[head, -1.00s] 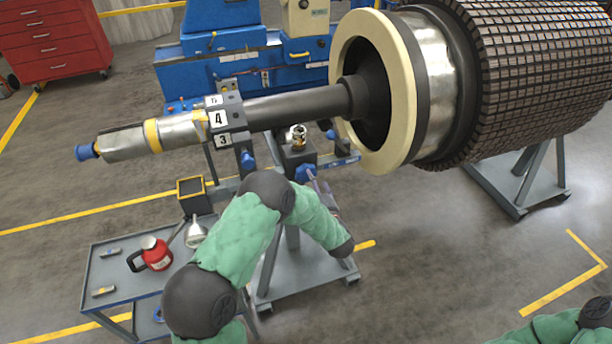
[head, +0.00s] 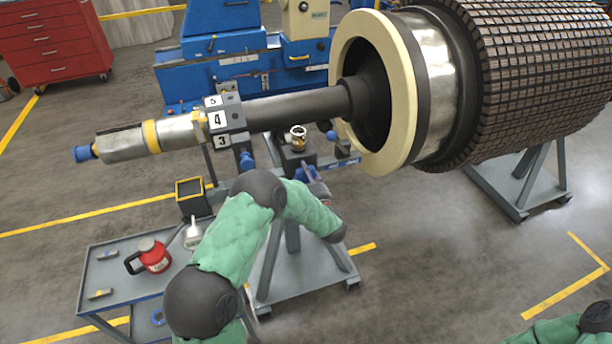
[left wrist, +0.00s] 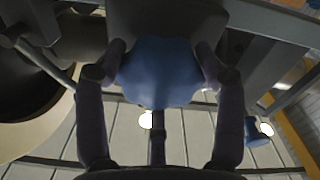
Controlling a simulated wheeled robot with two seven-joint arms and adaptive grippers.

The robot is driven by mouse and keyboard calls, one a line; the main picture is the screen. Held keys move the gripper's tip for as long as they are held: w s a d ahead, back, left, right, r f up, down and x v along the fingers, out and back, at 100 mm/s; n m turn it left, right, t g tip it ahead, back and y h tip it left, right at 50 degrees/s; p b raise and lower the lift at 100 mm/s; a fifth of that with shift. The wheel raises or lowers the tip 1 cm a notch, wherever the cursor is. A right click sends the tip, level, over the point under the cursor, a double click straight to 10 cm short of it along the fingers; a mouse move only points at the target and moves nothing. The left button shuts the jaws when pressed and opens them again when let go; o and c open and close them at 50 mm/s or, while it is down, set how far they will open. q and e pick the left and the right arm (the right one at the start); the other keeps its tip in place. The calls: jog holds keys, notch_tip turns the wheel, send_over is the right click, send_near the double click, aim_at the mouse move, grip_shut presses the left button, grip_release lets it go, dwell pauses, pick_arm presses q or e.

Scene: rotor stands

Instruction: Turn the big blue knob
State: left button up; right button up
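The big blue knob (head: 306,174) is on the front of the rotor stand below the shaft, partly covered by my left gripper. In the left wrist view the knob (left wrist: 160,72) fills most of the space between the two fingers of my left gripper (left wrist: 162,60). One finger stands on each side of it, very close. The fingers are spread about as wide as the knob, and I cannot tell whether they touch it. My left gripper (head: 318,186) points up at the knob in the head view. My right gripper is not in view; only my right arm shows at the bottom right corner.
The big rotor (head: 540,70) and its shaft (head: 295,107) lie above the gripper. Another blue knob (head: 247,160) is to the left on the stand. A trolley (head: 120,262) with a red can (head: 154,257) stands at lower left.

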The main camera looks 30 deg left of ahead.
pick_arm(q)
jog(key=shift+a+r+m, duration=0.1)
jog(key=shift+r+m, duration=0.05)
jog(key=shift+m, duration=0.15)
jog(key=o, duration=1.1)
jog(key=shift+o, duration=0.2)
jog(key=shift+s, duration=0.1)
jog(key=shift+s+d, duration=0.15)
jog(key=shift+d, duration=0.15)
jog(key=v, duration=1.1)
jog(key=shift+d, duration=0.15)
